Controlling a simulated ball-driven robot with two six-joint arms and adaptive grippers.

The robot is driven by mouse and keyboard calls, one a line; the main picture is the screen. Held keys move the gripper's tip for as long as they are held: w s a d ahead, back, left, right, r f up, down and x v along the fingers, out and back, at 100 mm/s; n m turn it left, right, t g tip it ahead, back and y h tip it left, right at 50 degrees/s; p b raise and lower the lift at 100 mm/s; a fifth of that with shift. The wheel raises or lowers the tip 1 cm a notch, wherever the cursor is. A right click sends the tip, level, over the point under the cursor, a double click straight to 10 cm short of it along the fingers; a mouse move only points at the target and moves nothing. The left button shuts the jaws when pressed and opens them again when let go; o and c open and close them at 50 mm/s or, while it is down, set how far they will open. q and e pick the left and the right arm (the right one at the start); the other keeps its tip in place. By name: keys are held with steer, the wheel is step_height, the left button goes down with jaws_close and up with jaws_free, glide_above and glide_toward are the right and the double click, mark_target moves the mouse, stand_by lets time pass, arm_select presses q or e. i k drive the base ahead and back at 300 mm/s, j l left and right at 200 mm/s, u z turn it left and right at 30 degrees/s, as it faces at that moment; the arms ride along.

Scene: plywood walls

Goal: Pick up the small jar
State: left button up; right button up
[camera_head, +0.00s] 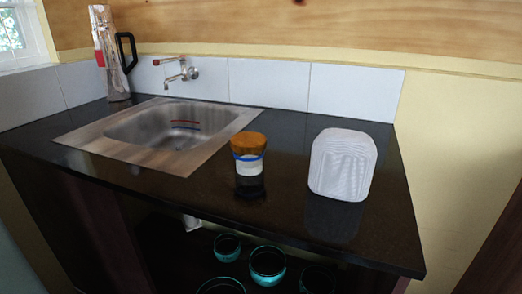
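A small jar (248,165) stands upright on the dark countertop (277,216), right of the sink and near the middle of the view. Neither of my grippers is in view.
A white ribbed rounded block (342,165) stands right of the jar, with bare counter between them. A steel sink (215,137) with a wall tap (178,72) lies to the left. A tall jug (110,55) stands at the back left. Teal bowls (268,263) sit below the counter.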

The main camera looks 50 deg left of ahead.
mark_target(246, 165)
steer(key=k+j+u, duration=0.1)
steer(key=u, duration=1.4)
steer(key=k+u, duration=0.15)
steer(key=u, duration=0.35)
